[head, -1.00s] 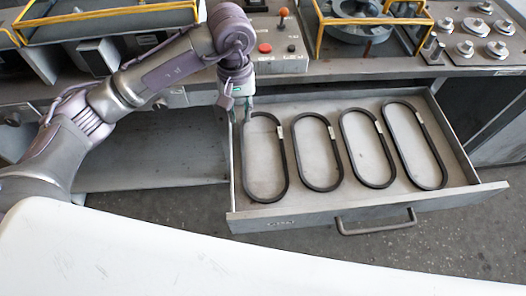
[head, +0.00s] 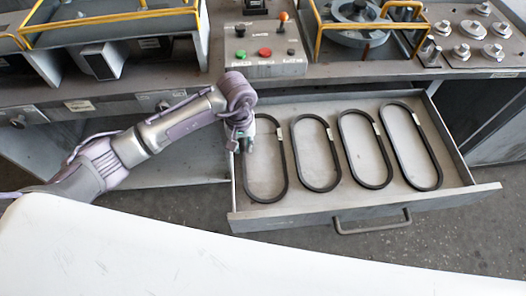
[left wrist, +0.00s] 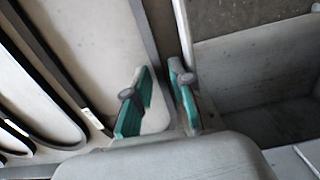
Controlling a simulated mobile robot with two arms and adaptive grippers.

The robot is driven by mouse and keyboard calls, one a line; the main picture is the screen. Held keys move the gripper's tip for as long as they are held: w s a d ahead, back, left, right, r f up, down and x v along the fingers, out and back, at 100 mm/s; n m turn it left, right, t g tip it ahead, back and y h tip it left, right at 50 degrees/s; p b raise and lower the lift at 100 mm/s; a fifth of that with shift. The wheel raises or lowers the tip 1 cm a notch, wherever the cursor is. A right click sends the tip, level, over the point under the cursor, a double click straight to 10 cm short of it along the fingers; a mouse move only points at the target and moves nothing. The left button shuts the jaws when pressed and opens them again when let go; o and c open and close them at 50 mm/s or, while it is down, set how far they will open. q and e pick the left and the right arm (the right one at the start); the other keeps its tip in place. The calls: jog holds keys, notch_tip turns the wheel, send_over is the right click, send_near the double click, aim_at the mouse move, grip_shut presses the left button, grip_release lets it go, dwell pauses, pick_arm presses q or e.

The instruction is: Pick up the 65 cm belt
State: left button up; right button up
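Several black oval belts lie side by side in the open drawer (head: 465,195), each with a small pale tag too small to read, so I cannot tell which is 65 cm. The leftmost belt (head: 264,200) is the one by my left gripper (head: 243,146), which is at its left strand. In the left wrist view, my left gripper (left wrist: 160,80) has its green fingers apart. The leftmost belt's strand (left wrist: 146,30) runs down toward the gap between them; I cannot tell whether a finger touches it. My right gripper is not in view.
The drawer's side wall (left wrist: 184,35) is close beside the right finger. A handle (head: 372,222) is on the drawer front. Above stands a bench with a button box (head: 265,62) and yellow-framed fixtures (head: 362,22). A white surface (head: 150,255) fills the lower left.

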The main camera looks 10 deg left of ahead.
pick_arm(q)
grip_shut()
dwell(0.3)
notch_tip(320, 180, up, 23)
dwell(1.0)
